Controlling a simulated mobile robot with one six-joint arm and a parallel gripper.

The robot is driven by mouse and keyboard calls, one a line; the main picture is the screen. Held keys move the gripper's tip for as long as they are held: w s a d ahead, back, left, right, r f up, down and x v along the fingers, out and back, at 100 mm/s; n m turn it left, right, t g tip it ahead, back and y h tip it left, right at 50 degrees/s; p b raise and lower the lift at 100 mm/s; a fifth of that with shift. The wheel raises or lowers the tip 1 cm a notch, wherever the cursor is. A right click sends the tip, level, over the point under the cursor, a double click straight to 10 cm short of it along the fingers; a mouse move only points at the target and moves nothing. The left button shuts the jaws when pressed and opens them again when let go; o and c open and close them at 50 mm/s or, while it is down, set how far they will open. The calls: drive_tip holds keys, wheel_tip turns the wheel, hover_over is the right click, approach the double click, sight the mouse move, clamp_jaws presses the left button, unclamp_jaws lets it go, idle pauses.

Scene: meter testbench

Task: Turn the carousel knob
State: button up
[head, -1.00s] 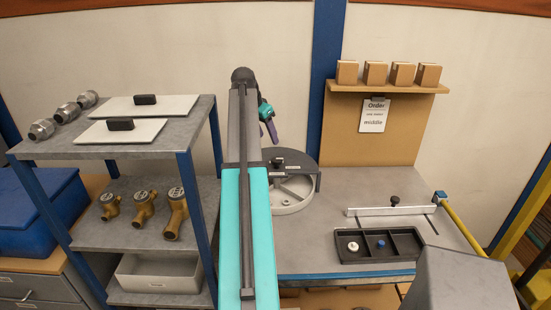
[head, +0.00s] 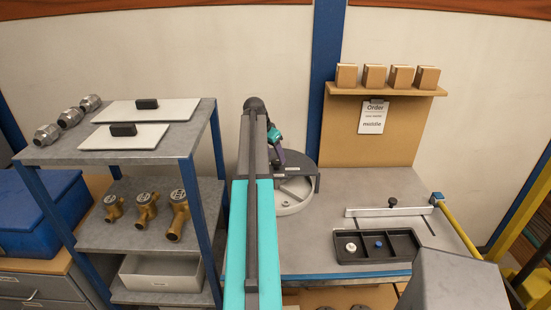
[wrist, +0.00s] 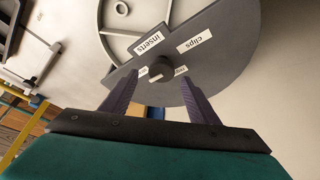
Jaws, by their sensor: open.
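The carousel is a round pale tray with a dark grey cover, standing on the bench beside the blue post; its pale rim (head: 297,204) shows in the head view. In the wrist view its cover (wrist: 225,65) carries labels reading "inserts" and "clips". The dark round carousel knob (wrist: 160,68) sits on the cover, with small white labels near it. My gripper (wrist: 158,78) is open, its two purple fingers on either side of the knob in that view. I cannot tell whether they touch it. In the head view my arm hides part of the carousel and the knob.
A black compartment tray (head: 341,256) with a white and a blue piece lies on the bench to the right. A metal bar (head: 375,212) lies behind it. A shelf with brass meters (head: 146,208) stands left of my arm. A board (head: 345,145) holds an order sheet and boxes.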

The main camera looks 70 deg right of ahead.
sight(277, 161)
drive_tip(key=shift+p+x, duration=0.45)
drive_tip(key=shift+x, duration=1.15)
drive_tip(key=shift+f, duration=0.1)
drive_tip(key=c, duration=1)
drive_tip(key=shift+w+a, duration=0.1)
drive_tip(key=shift+a, duration=0.3)
drive_tip(key=shift+c, duration=0.2)
drive_tip(key=shift+d, duration=0.3)
